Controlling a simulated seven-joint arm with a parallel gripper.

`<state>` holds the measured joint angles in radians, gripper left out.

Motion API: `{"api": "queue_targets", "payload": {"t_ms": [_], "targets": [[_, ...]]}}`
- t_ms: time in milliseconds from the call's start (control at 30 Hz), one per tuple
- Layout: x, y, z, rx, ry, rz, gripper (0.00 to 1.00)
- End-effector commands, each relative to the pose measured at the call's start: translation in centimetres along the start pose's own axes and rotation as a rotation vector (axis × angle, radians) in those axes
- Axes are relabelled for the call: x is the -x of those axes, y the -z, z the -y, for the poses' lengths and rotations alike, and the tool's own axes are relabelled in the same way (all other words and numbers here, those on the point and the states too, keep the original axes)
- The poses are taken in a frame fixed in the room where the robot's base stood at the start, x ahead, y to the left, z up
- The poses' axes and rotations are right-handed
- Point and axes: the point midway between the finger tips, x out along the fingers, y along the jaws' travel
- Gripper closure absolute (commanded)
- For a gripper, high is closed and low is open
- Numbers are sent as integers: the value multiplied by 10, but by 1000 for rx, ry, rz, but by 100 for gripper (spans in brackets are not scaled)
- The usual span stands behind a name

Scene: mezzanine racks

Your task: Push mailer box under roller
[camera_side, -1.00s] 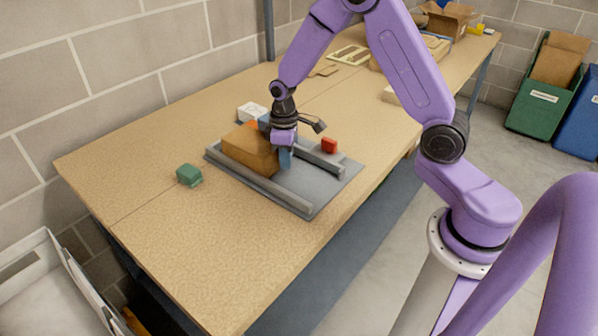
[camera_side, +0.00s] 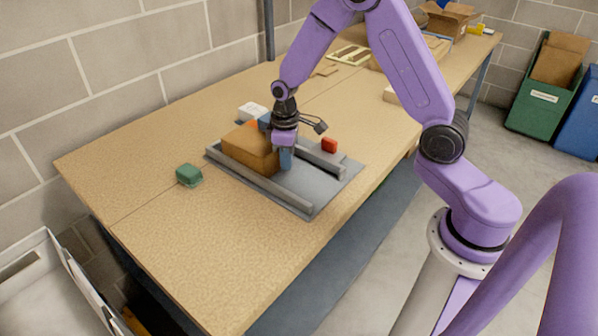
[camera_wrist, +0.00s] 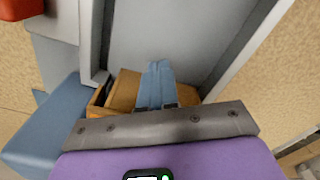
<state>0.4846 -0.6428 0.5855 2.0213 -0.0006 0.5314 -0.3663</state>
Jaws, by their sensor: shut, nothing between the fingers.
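The brown mailer box (camera_side: 250,148) sits between the rails of a grey track plate (camera_side: 318,195) on the bench. In the wrist view part of the box (camera_wrist: 125,88) shows just behind the fingers. My gripper (camera_side: 286,160) is shut and empty, its blue fingers pointing down beside the box's right side, low over the plate. In the wrist view the shut fingertips (camera_wrist: 157,67) are in front of the box; whether they touch it I cannot tell. I cannot clearly make out the roller; a blue part (camera_side: 264,121) behind the box is partly hidden by the box and my wrist.
A red block (camera_side: 329,145) stands by the far rail and a green block (camera_side: 189,175) lies left of the plate. A white box (camera_side: 251,111) is behind. The bench (camera_side: 200,240) is clear at the front left. Cartons (camera_side: 449,20) stand at the far end.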

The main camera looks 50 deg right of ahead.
Motion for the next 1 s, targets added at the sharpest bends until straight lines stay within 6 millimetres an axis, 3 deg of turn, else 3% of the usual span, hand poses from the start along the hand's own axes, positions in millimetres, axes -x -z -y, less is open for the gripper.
{"api": "queue_targets", "payload": {"t_ms": [1000], "targets": [[65, 0, 0, -1, 1, 2, 100]]}}
